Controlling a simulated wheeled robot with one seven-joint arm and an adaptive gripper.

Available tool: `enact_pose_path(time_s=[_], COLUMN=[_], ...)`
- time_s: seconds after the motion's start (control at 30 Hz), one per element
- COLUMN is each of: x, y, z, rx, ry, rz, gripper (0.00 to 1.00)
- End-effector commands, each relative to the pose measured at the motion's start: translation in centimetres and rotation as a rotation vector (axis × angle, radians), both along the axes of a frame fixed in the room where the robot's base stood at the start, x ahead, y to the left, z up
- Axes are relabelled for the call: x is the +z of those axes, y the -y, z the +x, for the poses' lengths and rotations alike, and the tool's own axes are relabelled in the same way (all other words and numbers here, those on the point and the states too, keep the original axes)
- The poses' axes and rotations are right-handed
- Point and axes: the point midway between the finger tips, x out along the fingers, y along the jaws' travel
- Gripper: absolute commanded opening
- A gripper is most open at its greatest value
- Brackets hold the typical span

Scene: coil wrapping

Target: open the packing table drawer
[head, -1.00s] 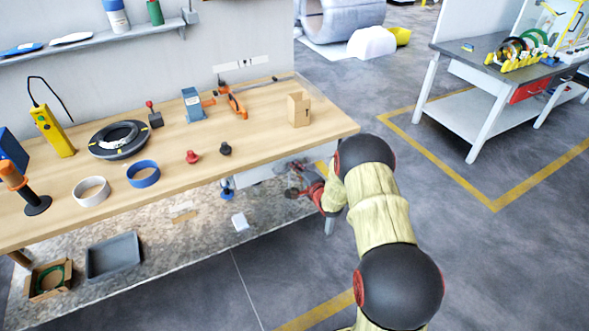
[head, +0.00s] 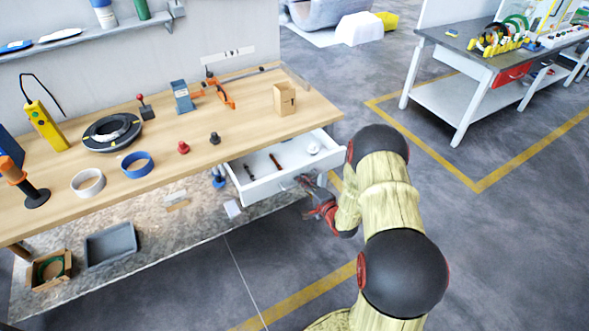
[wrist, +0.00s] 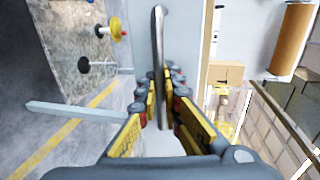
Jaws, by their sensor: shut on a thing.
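The white packing table drawer (head: 262,183) is pulled well out from under the right end of the wooden packing table (head: 210,147). Several small items lie inside it, among them a dark tool and a white round thing. My gripper (head: 306,184) is at the drawer's front face. In the wrist view my gripper (wrist: 163,105) has its fingers closed around the long metal drawer handle (wrist: 160,45). The drawer front (wrist: 187,50) fills the middle of that view. The handle is mostly hidden by my gripper in the head view.
The tabletop holds a cardboard box (head: 285,99), tape rolls, a black ring-shaped coil (head: 112,131) and small tools. A grey tray (head: 111,243) lies on the lower shelf. A second table (head: 460,65) stands at the back right. The floor between is clear.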

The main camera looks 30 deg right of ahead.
Motion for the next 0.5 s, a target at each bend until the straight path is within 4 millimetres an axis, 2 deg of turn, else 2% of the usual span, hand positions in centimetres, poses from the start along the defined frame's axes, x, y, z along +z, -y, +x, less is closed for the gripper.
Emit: enact_pose_path(time_s=[0.03, 0.2, 0.5], x=[0.1, 0.0, 0.0], y=[0.1, 0.1, 0.0], z=[-1.5, -5.2, -8.9], rx=[-0.003, -0.004, -0.002], ry=[-0.006, -0.005, -0.002], rz=[0.004, 0.003, 0.003], gripper=[0.00, 0.00, 0.00])
